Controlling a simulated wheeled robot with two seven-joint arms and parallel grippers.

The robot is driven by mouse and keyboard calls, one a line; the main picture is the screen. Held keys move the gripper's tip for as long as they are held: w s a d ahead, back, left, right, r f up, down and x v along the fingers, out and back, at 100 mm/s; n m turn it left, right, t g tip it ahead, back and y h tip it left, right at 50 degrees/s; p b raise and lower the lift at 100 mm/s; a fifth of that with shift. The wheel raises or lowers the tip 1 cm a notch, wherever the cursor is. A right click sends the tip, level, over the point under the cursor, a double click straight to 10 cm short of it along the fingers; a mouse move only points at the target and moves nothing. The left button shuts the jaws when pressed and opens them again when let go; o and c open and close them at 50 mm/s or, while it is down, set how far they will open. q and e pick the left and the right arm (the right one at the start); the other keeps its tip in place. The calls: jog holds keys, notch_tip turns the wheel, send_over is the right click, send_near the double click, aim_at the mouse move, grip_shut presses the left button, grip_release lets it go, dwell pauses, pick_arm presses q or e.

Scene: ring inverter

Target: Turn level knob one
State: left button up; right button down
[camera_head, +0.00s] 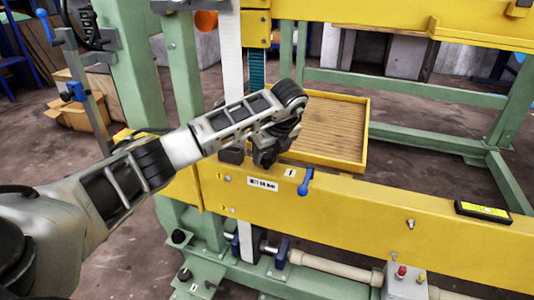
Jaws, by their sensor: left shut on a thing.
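My left gripper (267,162) comes in from the left and points down at the top edge of the yellow beam (340,208). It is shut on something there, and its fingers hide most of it. It sits just left of a white label marked 1 (290,172), where level knob one appears to be. A blue lever (306,181) hangs on the beam's front, right of that label and apart from the gripper. My right gripper is not in view.
A yellow tray (366,135) with a wooden bottom lies behind the beam. A black device with a yellow face (483,211) sits on the beam at the right. Green frame posts (182,65) stand at the left. A grey box with a red button (402,280) is below.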

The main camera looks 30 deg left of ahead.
pick_arm(q)
jog(key=n+g, duration=0.1)
jog(key=n, duration=0.2)
jog(key=n+g, duration=0.1)
jog(key=n, duration=0.2)
jog(key=shift+w+r+n+g+y, duration=0.15)
jog(key=shift+w+n+g+y, duration=0.05)
jog(key=shift+n+g+y, duration=0.1)
jog(key=n+g, duration=0.1)
jog(key=n, duration=0.1)
jog(key=n+h, duration=0.1)
jog(key=n, duration=0.2)
jog(key=shift+a+g, duration=0.1)
jog(key=shift+g, duration=0.3)
jog(key=shift+n, duration=0.4)
jog(key=o, duration=1)
jog(key=shift+c, duration=0.2)
